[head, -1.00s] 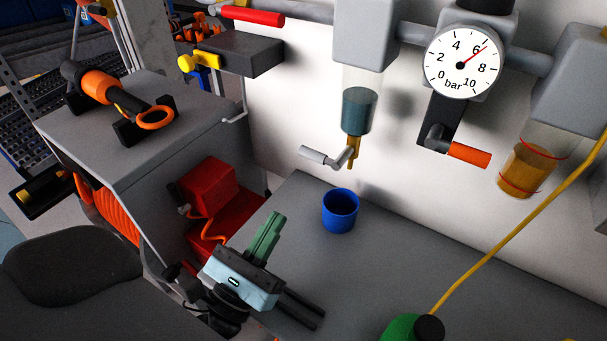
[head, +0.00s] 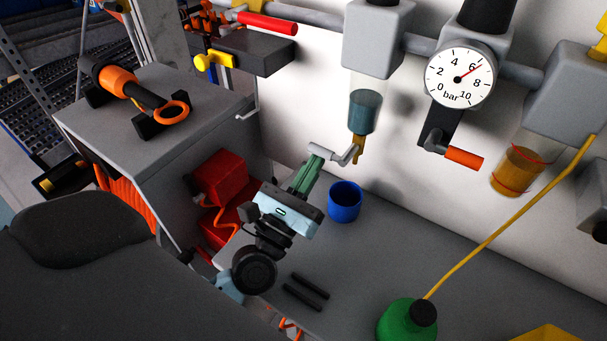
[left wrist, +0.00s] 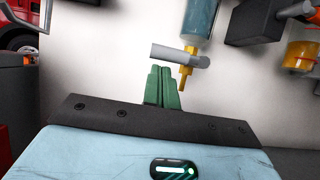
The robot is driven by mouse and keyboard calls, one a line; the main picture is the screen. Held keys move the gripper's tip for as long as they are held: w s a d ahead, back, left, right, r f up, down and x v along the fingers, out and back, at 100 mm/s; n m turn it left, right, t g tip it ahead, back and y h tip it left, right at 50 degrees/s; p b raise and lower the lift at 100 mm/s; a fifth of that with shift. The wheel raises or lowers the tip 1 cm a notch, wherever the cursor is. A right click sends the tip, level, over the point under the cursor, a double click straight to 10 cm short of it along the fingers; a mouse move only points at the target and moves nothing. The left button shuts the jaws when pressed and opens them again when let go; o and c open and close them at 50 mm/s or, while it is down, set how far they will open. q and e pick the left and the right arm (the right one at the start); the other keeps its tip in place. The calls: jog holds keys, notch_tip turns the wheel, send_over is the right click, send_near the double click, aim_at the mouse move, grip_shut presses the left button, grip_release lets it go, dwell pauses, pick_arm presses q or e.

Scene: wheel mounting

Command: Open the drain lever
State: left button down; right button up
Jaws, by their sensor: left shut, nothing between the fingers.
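The drain lever (head: 336,153) is a light grey handle pointing left from a brass drain fitting (head: 358,152) under a clear bowl of dark bluish liquid (head: 364,112). My left gripper (head: 310,164) has green fingers, shut and empty, with the tips right at the free end of the lever. In the left wrist view the lever (left wrist: 172,53) lies just beyond the green fingertips (left wrist: 160,70); I cannot tell whether they touch. A blue cup (head: 345,203) stands on the bench below the drain. My right gripper does not show.
A pressure gauge (head: 460,78) and an orange-handled lever (head: 464,158) are to the right. A green bottle (head: 405,320) with a yellow hose stands at the front. A red box (head: 222,177) is on the left. The bench (head: 400,250) is clear around the cup.

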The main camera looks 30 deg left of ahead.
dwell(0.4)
pick_arm(q)
jog(key=shift+a+r+m+h, duration=0.15)
jog(key=shift+r+m+h, duration=0.2)
jog(key=shift+m, duration=0.35)
